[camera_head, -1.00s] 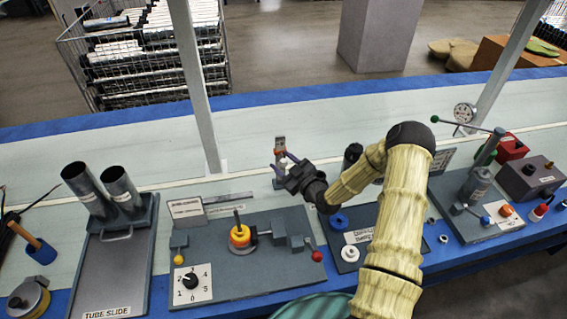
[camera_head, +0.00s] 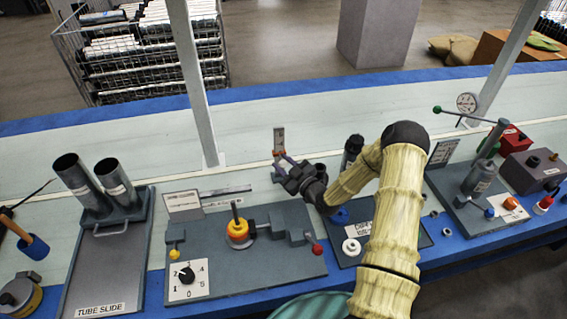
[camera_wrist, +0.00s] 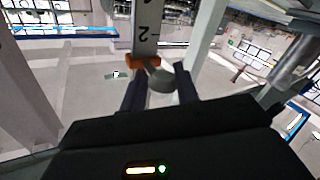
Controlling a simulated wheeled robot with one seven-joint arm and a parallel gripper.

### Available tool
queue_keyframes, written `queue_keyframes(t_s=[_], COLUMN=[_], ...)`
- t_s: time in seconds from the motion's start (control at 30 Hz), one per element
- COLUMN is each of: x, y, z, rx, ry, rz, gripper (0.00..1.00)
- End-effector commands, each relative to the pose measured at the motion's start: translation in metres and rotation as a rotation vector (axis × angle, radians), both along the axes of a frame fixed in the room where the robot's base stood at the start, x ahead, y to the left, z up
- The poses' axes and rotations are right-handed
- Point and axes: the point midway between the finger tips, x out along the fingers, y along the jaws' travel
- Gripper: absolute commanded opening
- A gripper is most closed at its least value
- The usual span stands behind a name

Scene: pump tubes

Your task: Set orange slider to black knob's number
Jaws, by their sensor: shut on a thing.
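The orange slider (camera_head: 278,153) sits on an upright numbered scale plate (camera_head: 279,137) behind the panels. In the wrist view the slider (camera_wrist: 144,61) crosses the scale (camera_wrist: 146,30) just below the number 2; part of another number shows at the top edge. My gripper (camera_head: 280,162) is at the slider, its two dark fingers (camera_wrist: 160,82) shut around the slider's grey rounded grip (camera_wrist: 161,79). The black knob (camera_head: 187,276) is on a white numbered dial (camera_head: 190,293) at the front left. Its pointer seems to aim up or up-left; the exact number is unclear.
A panel with a yellow-orange ring (camera_head: 238,233) on a post and a red ball handle (camera_head: 317,249) lies left of my arm. Two grey tubes (camera_head: 112,180) stand at the left. A lever device (camera_head: 480,178) stands at the right.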

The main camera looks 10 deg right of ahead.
Motion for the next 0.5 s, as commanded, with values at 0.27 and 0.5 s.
queue_keyframes(t_s=[0.27,0.5], x=[-0.0021,-0.0013], y=[0.0055,0.0037], z=[-0.0012,-0.0007], rx=[0.004,0.002], ry=[0.006,0.004], rz=[0.014,0.009], gripper=[0.0,0.47])
